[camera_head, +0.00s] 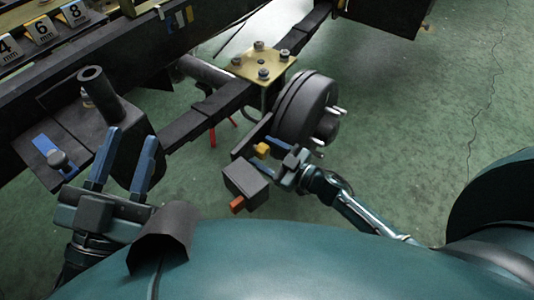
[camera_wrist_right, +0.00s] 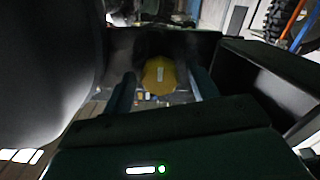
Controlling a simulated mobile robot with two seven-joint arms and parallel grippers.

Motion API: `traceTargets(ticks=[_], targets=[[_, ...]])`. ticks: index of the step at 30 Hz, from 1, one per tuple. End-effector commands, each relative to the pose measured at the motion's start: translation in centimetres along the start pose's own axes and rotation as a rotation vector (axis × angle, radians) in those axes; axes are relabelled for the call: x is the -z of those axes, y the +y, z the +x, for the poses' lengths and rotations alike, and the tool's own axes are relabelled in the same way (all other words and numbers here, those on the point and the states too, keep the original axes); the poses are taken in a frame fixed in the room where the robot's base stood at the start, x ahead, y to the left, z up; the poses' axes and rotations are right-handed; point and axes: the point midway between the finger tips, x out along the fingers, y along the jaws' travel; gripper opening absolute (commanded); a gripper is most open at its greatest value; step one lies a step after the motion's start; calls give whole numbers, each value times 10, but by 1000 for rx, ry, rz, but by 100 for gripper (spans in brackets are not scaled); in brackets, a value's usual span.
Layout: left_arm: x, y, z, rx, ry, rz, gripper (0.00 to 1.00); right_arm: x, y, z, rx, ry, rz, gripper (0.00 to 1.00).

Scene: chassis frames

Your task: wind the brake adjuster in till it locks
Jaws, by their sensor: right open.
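The brake adjuster appears as a small yellow knob (camera_head: 262,149) low beside the dark brake drum (camera_head: 300,105). In the right wrist view the yellow knob (camera_wrist_right: 159,75) is round with a pale bar mark on its face. My right gripper (camera_head: 259,151) is open, its blue fingers on either side of the knob. In the wrist view a gap shows between the knob and each finger (camera_wrist_right: 162,88); I cannot tell how deep the knob sits between them. My left gripper (camera_head: 132,136) is open and empty at the left, away from the drum.
A brass plate with bolts (camera_head: 263,62) sits above the drum on a dark beam (camera_head: 215,108). A dark post (camera_head: 97,92) stands near my left gripper. Green floor (camera_head: 420,120) is clear at right.

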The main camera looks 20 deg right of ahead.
Motion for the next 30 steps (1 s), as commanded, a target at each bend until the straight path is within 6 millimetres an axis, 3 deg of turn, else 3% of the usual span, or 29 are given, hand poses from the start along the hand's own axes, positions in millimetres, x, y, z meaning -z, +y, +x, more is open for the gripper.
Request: traceTargets(ticks=[4, 20, 30], targets=[[0, 0, 0, 0, 0, 1, 36, 0, 0, 0, 0, 0, 0, 58], [0, 0, 0, 1, 0, 2, 36, 0, 0, 0, 1, 0, 0, 15], [2, 0, 0, 2, -21, -11, 36, 1, 0, -1, 2, -1, 51, 14]])
